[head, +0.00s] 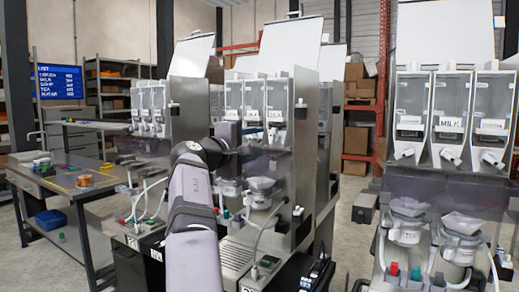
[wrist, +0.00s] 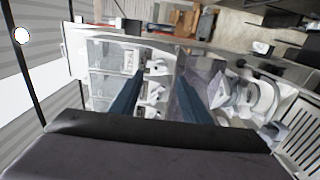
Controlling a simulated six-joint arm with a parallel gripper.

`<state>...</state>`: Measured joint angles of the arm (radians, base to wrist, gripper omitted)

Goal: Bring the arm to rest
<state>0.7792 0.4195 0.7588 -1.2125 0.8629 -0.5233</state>
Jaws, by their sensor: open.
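My arm rises through the middle of the head view and bends at a dark joint in front of the middle dispenser (head: 303,125). In the head view my gripper is mostly hidden beyond the arm's bend, near the dispenser's front. In the wrist view my gripper (wrist: 158,95) shows two blue-grey fingers spread apart, with nothing between them. Past the fingers are the dispenser's clear canisters (wrist: 105,60) with white spouts, and a white funnel (wrist: 228,92) to the right. I cannot tell the exact gap between the fingers and the dispenser.
Another dispenser with labelled canisters (head: 452,100) stands at the right, and one (head: 185,105) at the back left. A workbench (head: 60,185) with small coloured items is at the left. Shelving and boxes (head: 360,85) are behind. Concrete floor (head: 345,215) shows between the machines.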

